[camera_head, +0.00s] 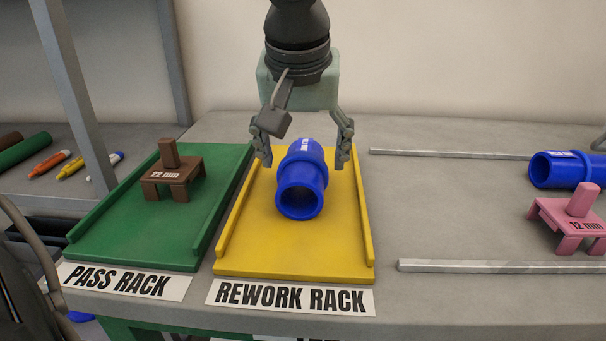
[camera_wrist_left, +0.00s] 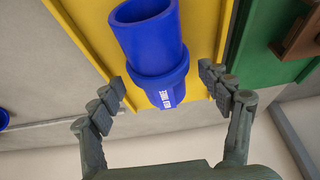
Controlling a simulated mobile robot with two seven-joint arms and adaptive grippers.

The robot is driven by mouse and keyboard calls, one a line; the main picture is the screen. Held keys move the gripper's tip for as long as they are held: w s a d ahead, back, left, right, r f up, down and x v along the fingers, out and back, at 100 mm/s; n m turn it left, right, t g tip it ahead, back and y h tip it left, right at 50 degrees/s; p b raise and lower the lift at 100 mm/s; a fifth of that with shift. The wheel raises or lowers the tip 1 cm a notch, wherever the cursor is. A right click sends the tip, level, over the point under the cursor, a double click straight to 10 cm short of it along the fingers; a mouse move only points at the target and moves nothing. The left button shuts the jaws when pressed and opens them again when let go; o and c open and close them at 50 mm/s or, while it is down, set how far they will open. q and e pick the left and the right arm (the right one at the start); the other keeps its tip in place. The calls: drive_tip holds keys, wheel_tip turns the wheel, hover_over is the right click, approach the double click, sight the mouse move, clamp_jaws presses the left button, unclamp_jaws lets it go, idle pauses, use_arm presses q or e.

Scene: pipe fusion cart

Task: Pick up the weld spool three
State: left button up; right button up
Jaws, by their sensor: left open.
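A blue pipe spool (camera_head: 302,180) lies on the yellow rework rack (camera_head: 245,262), its open end toward the front. It also shows in the left wrist view (camera_wrist_left: 150,45), with a small white label too small to read. My left gripper (camera_head: 302,162) is open, with one finger on each side of the spool's far part. The fingers look apart from the spool in the left wrist view (camera_wrist_left: 163,82). Another blue spool (camera_head: 556,170) lies at the right, partly cut off by the frame; I cannot tell which one is spool three. My right gripper is not in view.
The green pass rack (camera_head: 120,240) at left holds a brown 22 mm gauge (camera_head: 172,175). A pink 12 mm gauge (camera_head: 570,222) stands at right near two metal rails (camera_head: 480,265). Several markers (camera_head: 72,168) lie far left. The bench between the yellow rack and rails is clear.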

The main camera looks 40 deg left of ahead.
sight(298, 152)
use_arm(q)
drive_tip(key=c, duration=1.3)
drive_tip(key=shift+c, duration=0.2)
drive_tip(key=shift+r, duration=0.55)
drive_tip(key=r, duration=0.3)
drive_tip(key=shift+s+a+r, duration=0.15)
drive_tip(key=shift+a+r, duration=0.1)
drive_tip(key=shift+r, duration=0.1)
drive_tip(key=s+a+r, duration=0.6)
drive_tip(key=s+a, duration=0.1)
drive_tip(key=a, duration=0.1)
drive_tip(key=shift+a+r, duration=0.15)
drive_tip(key=shift+a, duration=0.05)
